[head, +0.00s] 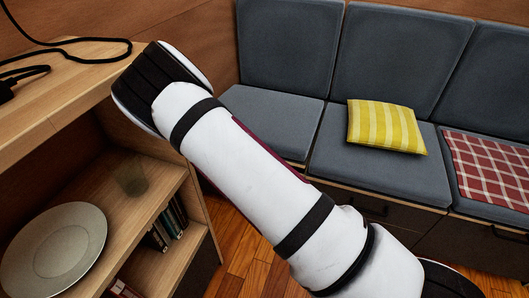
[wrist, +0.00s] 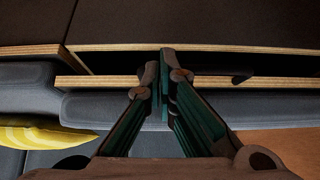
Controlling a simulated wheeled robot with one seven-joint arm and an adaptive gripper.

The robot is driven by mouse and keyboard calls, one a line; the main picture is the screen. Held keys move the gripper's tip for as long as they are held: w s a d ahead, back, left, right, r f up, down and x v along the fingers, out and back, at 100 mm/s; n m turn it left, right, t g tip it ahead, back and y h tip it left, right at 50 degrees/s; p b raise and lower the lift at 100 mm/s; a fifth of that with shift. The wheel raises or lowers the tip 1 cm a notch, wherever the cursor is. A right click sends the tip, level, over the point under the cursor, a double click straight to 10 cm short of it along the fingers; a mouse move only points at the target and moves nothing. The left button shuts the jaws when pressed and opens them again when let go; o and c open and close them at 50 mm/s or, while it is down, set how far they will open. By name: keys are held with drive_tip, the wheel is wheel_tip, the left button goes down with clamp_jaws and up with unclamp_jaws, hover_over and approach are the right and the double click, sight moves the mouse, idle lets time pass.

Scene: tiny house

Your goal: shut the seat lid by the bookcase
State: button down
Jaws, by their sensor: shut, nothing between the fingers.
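The seat lid by the bookcase is the leftmost grey-cushioned seat (head: 270,120) in the head view, partly hidden behind my arm. In the wrist view, which looks upside down, its plywood edge (wrist: 105,83) runs across the middle with its grey cushion (wrist: 85,106) beside it. A dark gap separates this edge from the plywood edge of the bench front, so the lid appears partly raised. My gripper (wrist: 165,65) is shut and empty. Its fingertips overlap the lid edge and gap in the picture; I cannot tell whether they touch. The head view does not show the fingers.
The wooden bookcase (head: 90,178) at left holds a plate (head: 55,250), a cup (head: 131,179) and books (head: 168,226). Some wooden floor (head: 245,262) is clear.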

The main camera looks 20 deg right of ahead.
wheel_tip(320, 180, down, 6)
drive_tip(key=b, duration=0.2)
drive_tip(key=shift+s+a+f+b, duration=0.15)
drive_tip(key=shift+s+b, duration=0.1)
drive_tip(key=shift+b, duration=0.15)
drive_tip(key=shift+s+f, duration=0.1)
wheel_tip(320, 180, up, 4)
drive_tip(key=w+p, duration=0.1)
drive_tip(key=p, duration=0.1)
drive_tip(key=s+a+p, duration=0.2)
drive_tip(key=s+a, duration=0.3)
drive_tip(key=s, duration=0.3)
drive_tip(key=shift+a+f+p, duration=0.15)
drive_tip(key=shift+f+p, duration=0.2)
drive_tip(key=shift+r, duration=0.1)
